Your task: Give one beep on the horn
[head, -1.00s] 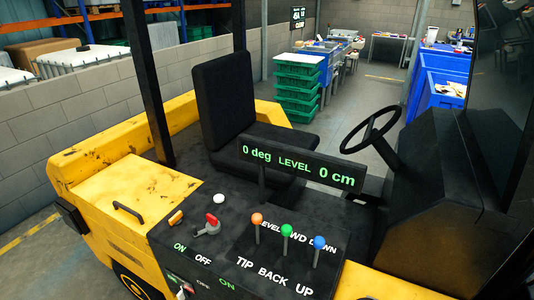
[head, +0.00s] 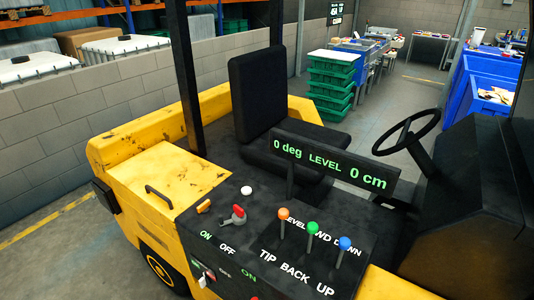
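A round white button (head: 246,190) sits on the black control panel (head: 225,248) of a yellow forklift; I see no horn label on it. Beside it are an orange switch (head: 204,206) and a red-knobbed key or lever (head: 238,212), above the ON and OFF lettering. Three levers stand to the right, with orange (head: 284,213), green (head: 312,227) and blue (head: 345,243) knobs, near the words TIP, BACK and UP. More switches at the panel's lower front are partly cut off. Neither of my grippers is in view.
A display (head: 330,170) reading 0 deg, LEVEL, 0 cm rises behind the levers. A steering wheel (head: 408,132) and black seat (head: 268,95) are beyond. A dark roof post (head: 184,80) stands left. Green crates (head: 331,82) and blue bins (head: 489,83) are farther back.

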